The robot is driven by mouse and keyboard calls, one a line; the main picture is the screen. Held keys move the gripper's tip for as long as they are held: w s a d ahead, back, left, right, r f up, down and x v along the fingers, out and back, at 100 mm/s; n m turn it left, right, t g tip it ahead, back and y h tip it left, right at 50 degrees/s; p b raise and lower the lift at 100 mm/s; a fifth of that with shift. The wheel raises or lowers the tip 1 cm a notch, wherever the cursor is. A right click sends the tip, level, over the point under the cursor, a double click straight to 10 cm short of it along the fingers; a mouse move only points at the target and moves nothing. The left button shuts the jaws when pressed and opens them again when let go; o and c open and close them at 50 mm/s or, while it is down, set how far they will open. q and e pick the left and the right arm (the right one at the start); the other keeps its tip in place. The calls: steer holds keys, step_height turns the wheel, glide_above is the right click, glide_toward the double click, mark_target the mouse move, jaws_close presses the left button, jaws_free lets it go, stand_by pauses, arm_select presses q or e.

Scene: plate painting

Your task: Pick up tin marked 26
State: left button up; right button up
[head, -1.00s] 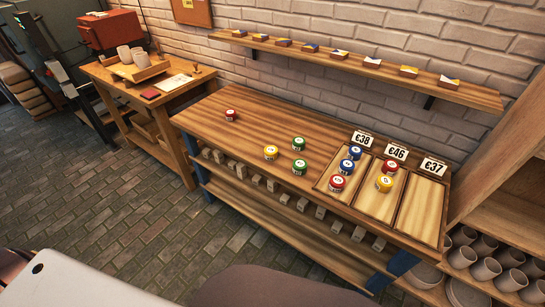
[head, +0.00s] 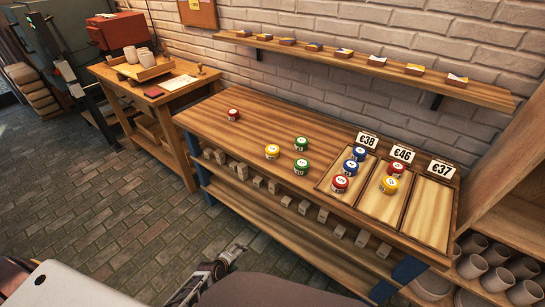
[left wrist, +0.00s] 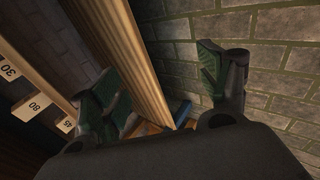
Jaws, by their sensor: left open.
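Several paint tins stand on the wooden bench (head: 215,133). The loose ones are a red tin (head: 233,115) at the far left, a yellow tin (head: 272,152), and two green tins, one farther back (head: 302,144) and one nearer (head: 301,167). Their numbers are too small to read, so I cannot tell which is marked 26. My left gripper (head: 238,252) is low in front of the bench, well apart from the tins. In the left wrist view the left gripper (left wrist: 167,85) is open and empty. My right gripper is not in view.
Three shallow trays with price cards sit at the bench's right. The left tray (head: 328,190) holds two blue tins and a red one. The middle tray (head: 375,207) holds a red and a yellow tin. The right tray (head: 430,215) is empty. Tagged blocks (head: 258,182) line the shelf below.

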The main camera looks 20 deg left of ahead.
arm_select(q)
steer(key=w+r+n+t+b, duration=0.25)
steer(key=w+r+n, duration=0.35)
steer(key=w+r, duration=0.35)
steer(key=w+d+r+n+t+h+b, duration=0.1)
steer(key=r+n, duration=0.3)
steer(key=r, duration=0.6)
steer(key=w+d+r+n+t+h+b, duration=0.1)
steer(key=w+r+n+t+h+b, duration=0.1)
steer(key=r, duration=0.8)
steer(key=w+d+r+n+t+h+b, duration=0.1)
steer(key=w+r+n+t+b, duration=0.1)
steer(key=r, duration=0.9)
steer(key=w+n+t, duration=0.1)
steer(key=w+n, duration=0.1)
steer(key=n, duration=0.1)
steer(key=shift+w+n+t+h, duration=0.3)
steer(key=shift+w+t+h, duration=0.05)
steer(key=shift+h, duration=0.05)
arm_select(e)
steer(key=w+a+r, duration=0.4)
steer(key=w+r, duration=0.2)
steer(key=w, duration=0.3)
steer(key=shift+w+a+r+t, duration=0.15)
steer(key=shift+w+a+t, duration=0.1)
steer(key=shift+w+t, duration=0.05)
arm_select(q)
steer(key=shift+w+r, duration=0.1)
steer(key=shift+w, duration=0.05)
